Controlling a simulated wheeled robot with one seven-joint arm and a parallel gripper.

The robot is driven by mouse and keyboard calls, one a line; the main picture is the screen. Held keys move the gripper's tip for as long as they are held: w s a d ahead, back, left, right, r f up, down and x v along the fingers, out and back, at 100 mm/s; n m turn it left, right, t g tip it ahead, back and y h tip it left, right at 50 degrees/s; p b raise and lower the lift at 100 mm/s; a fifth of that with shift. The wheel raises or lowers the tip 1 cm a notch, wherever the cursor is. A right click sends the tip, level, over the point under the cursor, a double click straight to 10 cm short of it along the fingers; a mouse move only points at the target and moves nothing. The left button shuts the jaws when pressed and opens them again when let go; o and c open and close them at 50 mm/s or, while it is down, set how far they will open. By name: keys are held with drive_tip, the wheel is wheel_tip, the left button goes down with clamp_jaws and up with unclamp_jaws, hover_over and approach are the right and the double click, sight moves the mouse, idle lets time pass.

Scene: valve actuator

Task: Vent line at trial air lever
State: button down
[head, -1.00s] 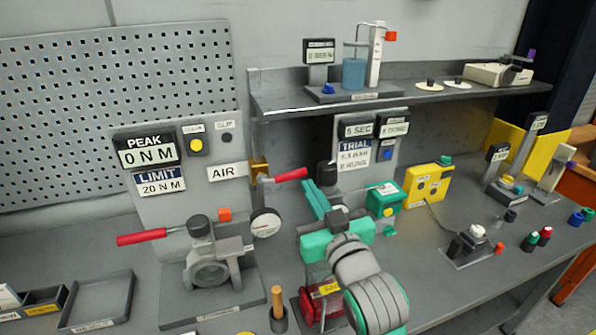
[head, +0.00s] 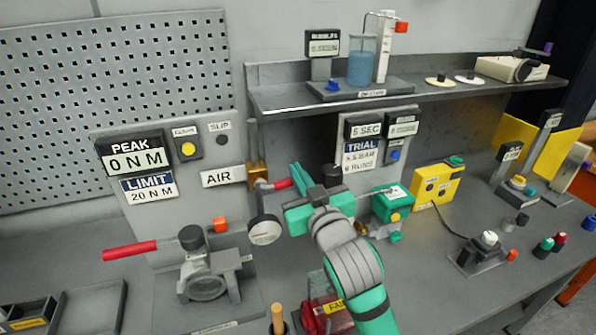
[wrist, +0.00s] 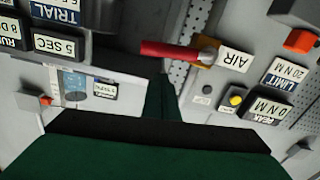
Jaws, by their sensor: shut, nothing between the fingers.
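The air lever has a red handle (head: 283,184) on a brass valve body (head: 258,174) beside the AIR label (head: 223,177). The handle points right, and its outer end is hidden behind my gripper in the head view. In the wrist view, the red handle (wrist: 168,50) lies across the upper middle, with the AIR label (wrist: 235,61) to its right. My gripper (head: 298,182), with green fingers, is shut and empty at the handle's outer end. I cannot tell whether it touches the handle.
A round gauge (head: 265,230) stands below the lever. The trial panel (head: 361,157) and a green box (head: 392,203) are to the right of my gripper. A second red-handled lever (head: 130,250) sits at lower left. A shelf (head: 340,98) runs above.

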drive_tip(key=shift+d+f, duration=0.2)
drive_tip(key=shift+f, duration=0.85)
